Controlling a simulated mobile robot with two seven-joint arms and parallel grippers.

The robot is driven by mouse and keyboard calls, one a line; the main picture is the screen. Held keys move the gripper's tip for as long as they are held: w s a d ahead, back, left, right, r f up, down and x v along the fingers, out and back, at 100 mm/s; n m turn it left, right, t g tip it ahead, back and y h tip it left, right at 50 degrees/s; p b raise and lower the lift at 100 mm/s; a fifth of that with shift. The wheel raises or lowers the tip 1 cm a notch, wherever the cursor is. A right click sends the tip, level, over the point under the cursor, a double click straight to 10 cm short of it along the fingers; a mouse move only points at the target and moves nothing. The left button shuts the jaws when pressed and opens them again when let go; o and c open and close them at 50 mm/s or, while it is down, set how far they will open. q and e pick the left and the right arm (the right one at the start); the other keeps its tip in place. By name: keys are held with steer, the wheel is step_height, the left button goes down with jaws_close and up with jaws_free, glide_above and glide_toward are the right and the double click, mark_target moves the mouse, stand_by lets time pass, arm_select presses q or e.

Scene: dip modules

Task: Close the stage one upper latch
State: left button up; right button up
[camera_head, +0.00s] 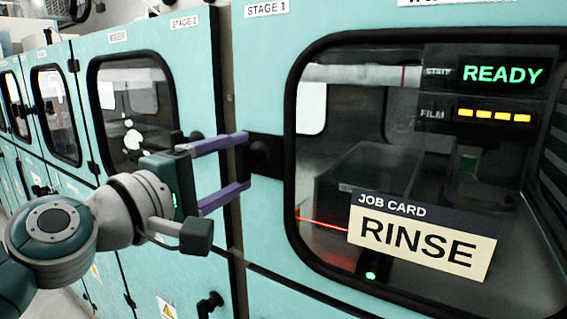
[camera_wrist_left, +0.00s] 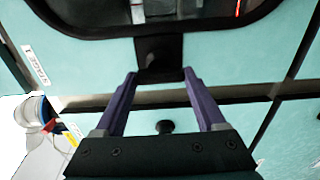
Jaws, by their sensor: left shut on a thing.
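The stage one upper latch (camera_head: 265,156) is a black block with a knob at the left edge of the teal STAGE 1 door (camera_head: 262,60), beside its window. My left gripper (camera_head: 247,161) reaches in from the left, and its two purple fingertips sit above and below the latch. In the left wrist view the fingertips (camera_wrist_left: 160,74) flank the dark latch block (camera_wrist_left: 158,52) below the window frame. The gripper is shut on the latch. Whether the latch is fully seated cannot be told. My right gripper is not in view.
A job card reading RINSE (camera_head: 422,235) is on the stage 1 window, and a READY display (camera_head: 500,74) shows behind it. The STAGE 2 door (camera_head: 200,75) stands to the left behind my arm. A black lower knob (camera_head: 210,304) sticks out below.

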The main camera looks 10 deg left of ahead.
arm_select(q)
steer(key=o, duration=1.3)
steer(key=shift+b+v, duration=0.5)
steer(key=shift+v, duration=4.45)
